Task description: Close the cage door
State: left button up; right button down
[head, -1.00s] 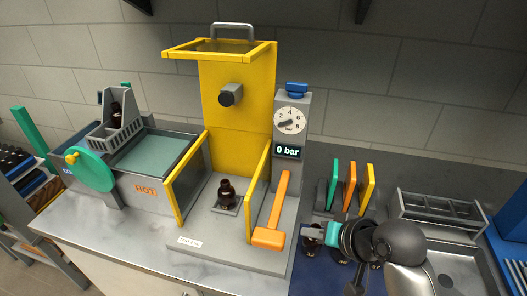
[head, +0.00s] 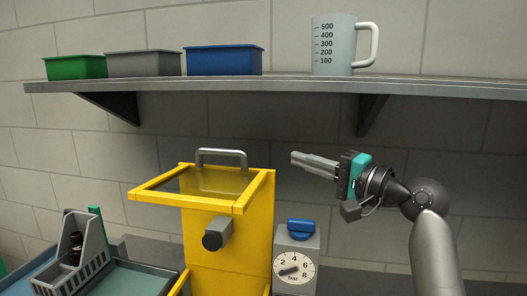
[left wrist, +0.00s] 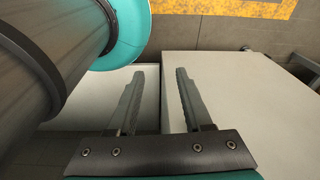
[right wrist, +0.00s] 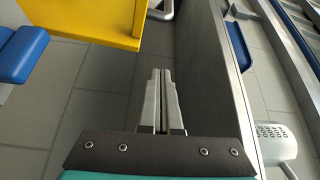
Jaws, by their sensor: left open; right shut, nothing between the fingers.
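The cage door (head: 243,203) is a clear panel in a yellow frame, sticking out flat at the top of the yellow cage back (head: 228,262); it is raised. Its grey bar handle (head: 221,153) is on top. My right gripper (head: 294,160) is shut and empty, to the right of the handle and apart from it. In the right wrist view its fingertips (right wrist: 161,73) are together, with yellow cage parts (right wrist: 105,22) at upper left. My left gripper (left wrist: 154,76) is open and empty, low among pale cabinet-like surfaces; it is outside the head view.
A wall shelf (head: 290,86) hangs above the cage, with green, grey and blue bins and a measuring jug (head: 332,45). A grey nozzle (head: 216,233) juts from the cage back.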

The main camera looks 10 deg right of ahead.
aim_at(258, 173)
jog(key=w+a+p, duration=0.1)
jog(key=a, duration=0.1)
jog(key=w+a+p, duration=0.1)
jog(key=w+a, duration=0.1)
jog(key=a, duration=0.1)
jog(key=w+a+p, duration=0.1)
jog(key=a, duration=0.2)
jog(key=shift+w+r, duration=0.2)
jog(key=shift+s+a+f, duration=0.1)
jog(key=shift+s+a, duration=0.15)
jog(key=shift+s, duration=0.1)
pick_arm(q)
jog(key=s+r, duration=0.3)
jog(key=shift+s+a+r, duration=0.1)
jog(key=shift+r, duration=0.05)
pick_arm(e)
jog(key=shift+s, duration=0.1)
pick_arm(q)
jog(key=shift+s+g, duration=0.15)
jog(key=shift+g, duration=0.15)
pick_arm(e)
jog(key=shift+a, duration=0.1)
